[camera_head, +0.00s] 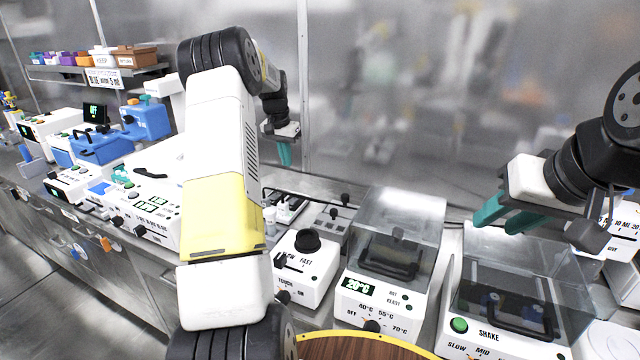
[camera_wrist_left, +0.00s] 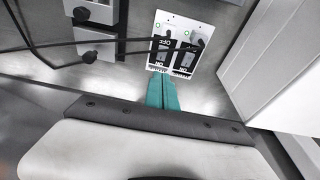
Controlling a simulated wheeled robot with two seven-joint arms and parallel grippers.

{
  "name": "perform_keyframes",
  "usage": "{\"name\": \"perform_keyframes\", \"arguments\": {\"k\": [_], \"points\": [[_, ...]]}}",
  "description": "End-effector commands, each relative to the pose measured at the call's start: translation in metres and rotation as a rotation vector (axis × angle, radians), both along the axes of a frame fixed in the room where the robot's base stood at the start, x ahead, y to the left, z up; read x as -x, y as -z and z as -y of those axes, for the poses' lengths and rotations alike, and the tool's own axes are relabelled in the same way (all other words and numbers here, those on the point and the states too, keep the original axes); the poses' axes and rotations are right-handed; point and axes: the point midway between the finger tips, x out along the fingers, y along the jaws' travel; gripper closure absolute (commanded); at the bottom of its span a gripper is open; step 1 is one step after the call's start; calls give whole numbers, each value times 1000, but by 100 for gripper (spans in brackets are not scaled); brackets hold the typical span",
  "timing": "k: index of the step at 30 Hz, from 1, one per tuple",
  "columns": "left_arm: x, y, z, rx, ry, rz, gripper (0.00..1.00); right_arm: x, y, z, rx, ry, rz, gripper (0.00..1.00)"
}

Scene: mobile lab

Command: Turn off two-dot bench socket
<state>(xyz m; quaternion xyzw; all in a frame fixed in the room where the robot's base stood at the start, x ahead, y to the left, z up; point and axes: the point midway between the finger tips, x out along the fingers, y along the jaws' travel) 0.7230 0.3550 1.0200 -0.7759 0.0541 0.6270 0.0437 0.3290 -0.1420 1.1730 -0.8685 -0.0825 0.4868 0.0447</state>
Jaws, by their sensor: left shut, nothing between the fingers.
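In the left wrist view a white socket plate (camera_wrist_left: 178,43) carries two black rocker switches with ON and OFF lettering and small green lights. Any dot marks on it are too small to read. My left gripper (camera_wrist_left: 162,104) is shut and empty, its teal fingertips at the plate's lower edge, below the left rocker; I cannot tell whether they touch. In the head view my left gripper (camera_head: 285,154) points down over the back of the bench, beyond my forearm. My right gripper (camera_head: 506,216) is open and empty above the shaker at the right.
Dark cables cross to the plate from grey socket plates (camera_wrist_left: 98,48) at its left. A white casing (camera_wrist_left: 290,70) stands close at its right. The stirrer (camera_head: 306,262), heater (camera_head: 385,270) and lidded shaker (camera_head: 515,290) line the bench front.

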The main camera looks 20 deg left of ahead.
Motion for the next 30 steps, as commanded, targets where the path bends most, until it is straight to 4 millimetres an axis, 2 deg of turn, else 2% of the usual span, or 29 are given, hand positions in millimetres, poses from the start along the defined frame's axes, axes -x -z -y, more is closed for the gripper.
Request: {"name": "perform_keyframes", "arguments": {"k": [3, 13, 17, 20, 30], "points": [[-3, 8, -5, -1, 0, -5, 100, 0, 0, 0, 0, 0, 0, 64], [-3, 9, -5, 0, 0, -6, 100, 0, 0, 0, 0, 0, 0, 64], [-5, 16, -5, 0, 0, -7, 100, 0, 0, 0, 0, 0, 0, 64], [-7, 30, -5, 1, 0, -9, 100, 0, 0, 0, 0, 0, 0, 64], [-21, 100, -2, 2, 1, -8, 100, 0, 0, 0, 0, 0, 0, 64]]}}
